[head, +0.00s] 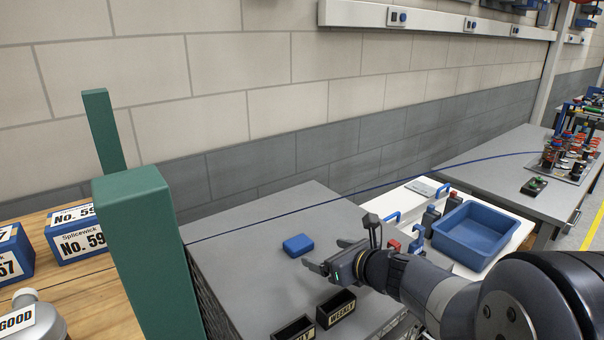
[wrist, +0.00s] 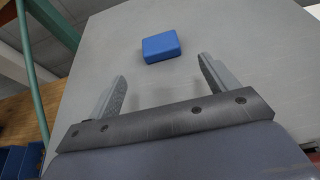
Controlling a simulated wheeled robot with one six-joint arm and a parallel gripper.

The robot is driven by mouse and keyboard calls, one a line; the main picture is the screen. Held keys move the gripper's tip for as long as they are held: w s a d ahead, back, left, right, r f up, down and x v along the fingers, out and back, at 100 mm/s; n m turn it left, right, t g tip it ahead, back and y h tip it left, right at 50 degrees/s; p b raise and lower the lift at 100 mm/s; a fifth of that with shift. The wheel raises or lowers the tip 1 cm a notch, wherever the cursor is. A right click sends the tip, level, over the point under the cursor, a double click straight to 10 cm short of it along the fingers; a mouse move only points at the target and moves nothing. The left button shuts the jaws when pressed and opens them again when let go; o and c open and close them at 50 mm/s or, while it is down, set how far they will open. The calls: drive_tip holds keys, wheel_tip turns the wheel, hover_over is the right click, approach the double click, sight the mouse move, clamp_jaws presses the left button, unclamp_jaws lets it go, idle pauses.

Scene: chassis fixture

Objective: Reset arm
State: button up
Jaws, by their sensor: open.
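My gripper (head: 322,257) is open and empty above the grey top of a cabinet (head: 255,235). In the wrist view its two fingers (wrist: 162,84) stand wide apart with only the grey surface between them. A small blue block (head: 298,244) lies on the grey top, a little beyond the fingertips and apart from them. The block also shows in the wrist view (wrist: 161,47), ahead of the gap between the fingers. My arm reaches in from the lower right in the head view.
Two black labelled bins (head: 336,308) sit at the cabinet's front. A green post (head: 150,255) rises at left beside a wooden bench (head: 75,285) with blue boxes. A blue tray (head: 473,235) and tools lie on a white table at right. The grey top's back is clear.

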sight(303, 245)
drive_tip(key=p+x, duration=0.1)
drive_tip(key=x, duration=0.9)
drive_tip(key=shift+f+b, duration=0.3)
drive_tip(key=shift+r, duration=0.3)
drive_tip(key=shift+s+d, duration=0.1)
